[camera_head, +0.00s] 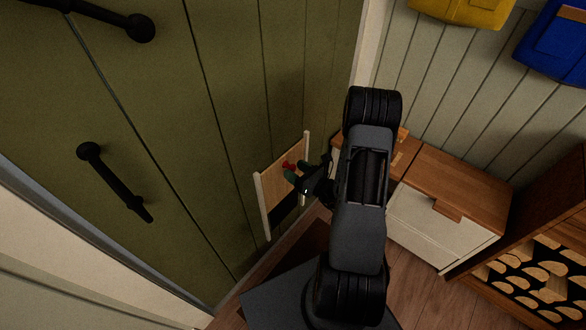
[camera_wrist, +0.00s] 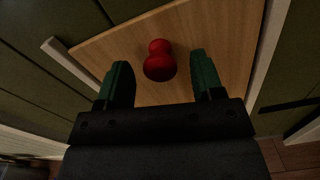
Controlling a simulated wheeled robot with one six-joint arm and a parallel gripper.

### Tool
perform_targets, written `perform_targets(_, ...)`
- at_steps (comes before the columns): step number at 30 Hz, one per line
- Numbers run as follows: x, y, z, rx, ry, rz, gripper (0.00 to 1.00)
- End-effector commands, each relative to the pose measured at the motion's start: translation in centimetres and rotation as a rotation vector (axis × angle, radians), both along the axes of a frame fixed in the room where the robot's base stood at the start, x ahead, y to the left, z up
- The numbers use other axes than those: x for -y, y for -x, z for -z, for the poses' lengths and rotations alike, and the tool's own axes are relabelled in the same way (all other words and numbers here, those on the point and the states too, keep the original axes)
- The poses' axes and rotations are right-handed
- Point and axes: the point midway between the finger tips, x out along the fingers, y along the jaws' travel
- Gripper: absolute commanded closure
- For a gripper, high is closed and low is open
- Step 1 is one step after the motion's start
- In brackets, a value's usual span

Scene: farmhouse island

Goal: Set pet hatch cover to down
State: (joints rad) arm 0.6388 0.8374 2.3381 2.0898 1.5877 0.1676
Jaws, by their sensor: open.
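The pet hatch cover (camera_head: 287,168) is a light wooden panel between two pale upright rails, low on the green plank door. A dark opening shows below the panel in the head view. The cover also fills much of the wrist view (camera_wrist: 220,50). A red knob (camera_wrist: 159,62) sticks out from the cover; it also shows in the head view (camera_head: 288,166). My gripper (camera_wrist: 164,80) is open, with its green-tipped fingers on either side of the knob and a gap to each. In the head view my gripper (camera_head: 293,172) is right at the cover. Whether a finger touches the panel is unclear.
A white cabinet with a wooden top (camera_head: 462,185) stands right of my arm. A shelf of cut logs (camera_head: 540,275) is at the lower right. Black handles (camera_head: 115,182) are on the green door (camera_head: 215,130). Yellow and blue bags (camera_head: 460,12) hang above.

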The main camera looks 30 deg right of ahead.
Motion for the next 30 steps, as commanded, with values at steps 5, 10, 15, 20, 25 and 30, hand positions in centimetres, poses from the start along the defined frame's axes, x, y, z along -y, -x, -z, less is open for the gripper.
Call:
perform_targets(5,-0.6,-1.4,0.0,0.001,0.002,-0.002,0.39)
perform_targets(10,-0.8,-1.9,0.0,0.0,0.001,0.0,0.39)
perform_targets(15,-0.8,-1.9,0.0,0.0,0.001,0.001,0.39)
perform_targets(20,-0.8,-1.9,0.0,0.0,0.001,0.001,0.46)
perform_targets(25,-0.8,-1.9,0.0,0.0,0.001,0.001,0.62)
perform_targets(30,-0.8,-1.9,0.0,0.0,0.001,0.001,0.78)
